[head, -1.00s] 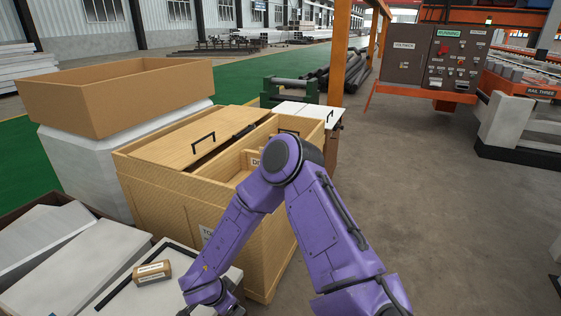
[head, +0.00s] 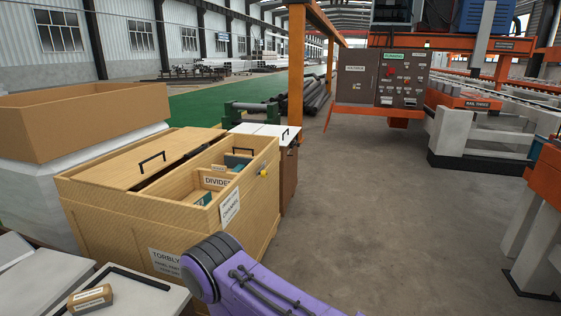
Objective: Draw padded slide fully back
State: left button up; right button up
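The wooden crate (head: 105,222) stands left of centre in the head view. A flat wooden panel (head: 115,174) with a black bar handle (head: 152,160) covers its left part. The right part is open at the top and holds a board labelled DIVIDER (head: 216,182) and teal pieces (head: 237,161). I cannot tell for sure which part is the padded slide; no label names it. A purple link of my arm crosses the bottom centre. Neither gripper shows in the view.
A small brown labelled block (head: 90,300) lies on a pale surface at bottom left. A large open tan box (head: 80,118) is behind it. A white-topped brown cabinet (head: 285,165) stands behind the crate. Orange posts and a control panel (head: 383,78) stand further back.

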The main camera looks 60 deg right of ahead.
aim_at(230, 160)
jog(key=k, duration=0.3)
jog(key=z, duration=1.55)
jog(key=i, duration=0.8)
jog(key=u, duration=0.15)
